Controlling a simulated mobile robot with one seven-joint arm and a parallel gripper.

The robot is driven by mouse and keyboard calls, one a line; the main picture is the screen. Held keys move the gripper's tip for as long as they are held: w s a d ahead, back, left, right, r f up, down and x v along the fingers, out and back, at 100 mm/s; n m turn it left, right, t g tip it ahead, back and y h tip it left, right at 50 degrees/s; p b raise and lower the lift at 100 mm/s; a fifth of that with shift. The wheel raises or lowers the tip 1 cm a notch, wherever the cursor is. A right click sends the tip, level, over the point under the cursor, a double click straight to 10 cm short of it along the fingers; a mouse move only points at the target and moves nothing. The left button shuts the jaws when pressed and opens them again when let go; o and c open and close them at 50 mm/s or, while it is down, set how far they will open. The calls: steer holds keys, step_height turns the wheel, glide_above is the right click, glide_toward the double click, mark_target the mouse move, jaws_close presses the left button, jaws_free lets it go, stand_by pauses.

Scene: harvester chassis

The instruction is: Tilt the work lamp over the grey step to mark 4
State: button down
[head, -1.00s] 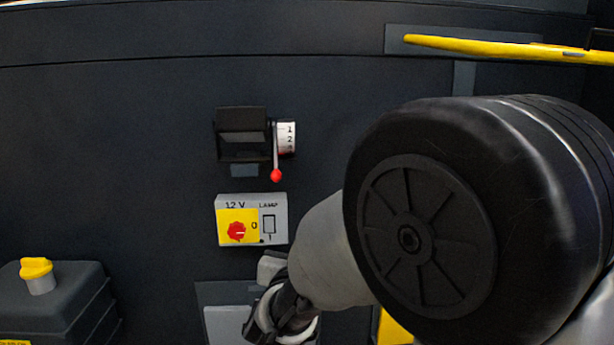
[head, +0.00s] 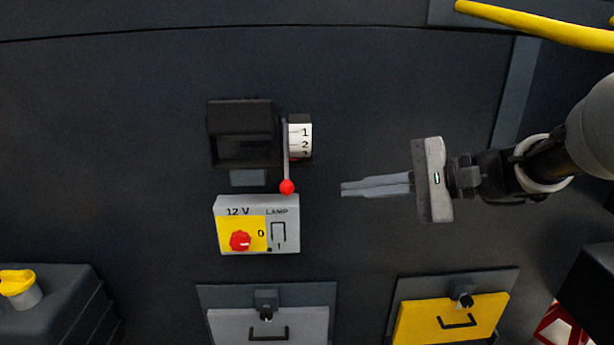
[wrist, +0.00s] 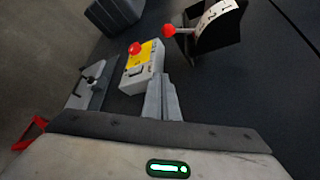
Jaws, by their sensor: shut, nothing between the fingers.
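The work lamp (head: 241,133) is a black box-shaped unit on the dark panel, above the grey step (head: 270,325). A thin lever with a red ball (head: 287,187) hangs down at its right side. Beside it a white scale (head: 300,140) shows 1, 2 and part of a 3; mark 4 is not visible. My gripper (head: 343,189) is shut and empty, to the right of the red ball and apart from it, pointing left. In the wrist view the closed fingers (wrist: 162,98) are below the red ball (wrist: 169,30) and the scale (wrist: 218,15).
A 12 V box (head: 256,224) with a red knob and lamp switch sits just below the lamp. A yellow step (head: 452,320) is at lower right, a yellow rail (head: 540,28) at upper right, and a dark tank (head: 55,305) at lower left.

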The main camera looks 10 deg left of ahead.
mark_target(293, 191)
steer(key=s+a, duration=0.1)
steer(key=a, duration=0.8)
steer(key=shift+s+a, duration=0.15)
steer(key=shift+s, duration=0.25)
steer(key=shift+s+r+g+p, duration=0.3)
steer(key=shift+s+r+p, duration=0.1)
steer(key=shift+s+p, duration=0.25)
steer(key=shift+f, duration=0.2)
